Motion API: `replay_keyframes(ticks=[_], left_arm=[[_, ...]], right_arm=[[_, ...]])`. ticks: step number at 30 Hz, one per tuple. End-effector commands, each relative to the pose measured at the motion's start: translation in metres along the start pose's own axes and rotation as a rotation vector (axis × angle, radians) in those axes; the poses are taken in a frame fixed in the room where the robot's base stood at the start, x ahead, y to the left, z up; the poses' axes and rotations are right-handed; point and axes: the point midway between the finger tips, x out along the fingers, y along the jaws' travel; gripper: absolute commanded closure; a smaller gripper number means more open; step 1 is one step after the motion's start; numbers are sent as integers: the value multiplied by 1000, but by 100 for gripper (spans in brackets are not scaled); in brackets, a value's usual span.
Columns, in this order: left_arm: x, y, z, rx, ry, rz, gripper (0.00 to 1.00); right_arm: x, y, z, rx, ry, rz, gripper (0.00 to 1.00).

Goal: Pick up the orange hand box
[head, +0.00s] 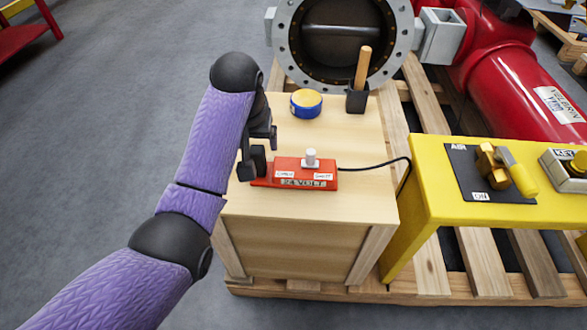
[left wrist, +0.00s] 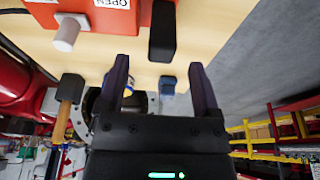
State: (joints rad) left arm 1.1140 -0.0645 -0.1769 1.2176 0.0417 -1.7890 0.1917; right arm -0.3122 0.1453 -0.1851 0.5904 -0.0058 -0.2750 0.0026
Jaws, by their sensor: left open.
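The orange hand box (head: 290,177) lies on top of the wooden crate, with a white knob, small white labels and a "24 VOLT" plate. A black cable runs from its right end. In the left wrist view the box (left wrist: 110,20) shows at the top, with a black block (left wrist: 162,32) at its end. My left gripper (head: 259,150) is at the left end of the box. Its two fingers (left wrist: 161,82) are open and point toward the black block, with nothing held between them. Contact cannot be told. My right gripper is not in view.
A yellow stand (head: 425,190) with an air valve is at right. A large grey flange (head: 286,50) stands behind.

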Motion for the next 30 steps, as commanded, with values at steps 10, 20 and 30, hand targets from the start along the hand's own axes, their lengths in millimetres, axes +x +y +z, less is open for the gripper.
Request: replay_keyframes(ticks=[10,20,30], left_arm=[[54,-2,-1,0,-1,0,18],[56,-2,-1,-1,2,1,43],[56,-2,-1,-1,2,1,100]], right_arm=[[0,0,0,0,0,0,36],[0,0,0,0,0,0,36],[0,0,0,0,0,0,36]])
